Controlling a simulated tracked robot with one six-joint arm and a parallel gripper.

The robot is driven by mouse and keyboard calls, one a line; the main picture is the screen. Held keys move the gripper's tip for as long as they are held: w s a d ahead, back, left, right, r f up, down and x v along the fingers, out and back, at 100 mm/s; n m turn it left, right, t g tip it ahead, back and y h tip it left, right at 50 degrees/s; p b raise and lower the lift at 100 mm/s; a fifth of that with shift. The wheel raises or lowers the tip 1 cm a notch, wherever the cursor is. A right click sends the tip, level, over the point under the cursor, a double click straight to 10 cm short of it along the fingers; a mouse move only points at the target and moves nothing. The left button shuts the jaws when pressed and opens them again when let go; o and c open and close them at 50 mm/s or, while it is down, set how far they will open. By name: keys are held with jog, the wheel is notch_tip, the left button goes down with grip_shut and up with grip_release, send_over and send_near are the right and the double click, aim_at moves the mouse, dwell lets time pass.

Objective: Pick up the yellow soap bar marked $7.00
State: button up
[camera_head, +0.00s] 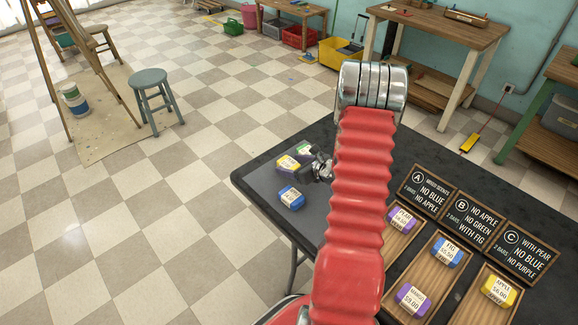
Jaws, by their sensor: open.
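A yellow soap bar (285,160) with a white label lies on the dark table (262,180), left of my gripper; its price is too small to read. A green bar (304,149) lies just behind it, and a blue bar (291,198) lies in front of it. My gripper (318,170) is open, close to the right of the yellow bar and partly hidden by my red arm. I cannot tell whether it touches the bar. Another yellow bar (496,290), marked apple $6.00, sits in the right wooden tray under sign C.
Chalkboard signs A (425,190), B (468,218) and C (518,252) stand behind wooden trays. Purple bars (401,219) and (412,297) and a blue bar (447,251) sit in the trays. The table's left front surface is bare. A stool (150,80) stands far off.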

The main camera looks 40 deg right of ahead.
aim_at(292, 165)
jog(key=c, duration=1.2)
jog(key=shift+r, duration=0.15)
jog(key=shift+r, duration=4.9)
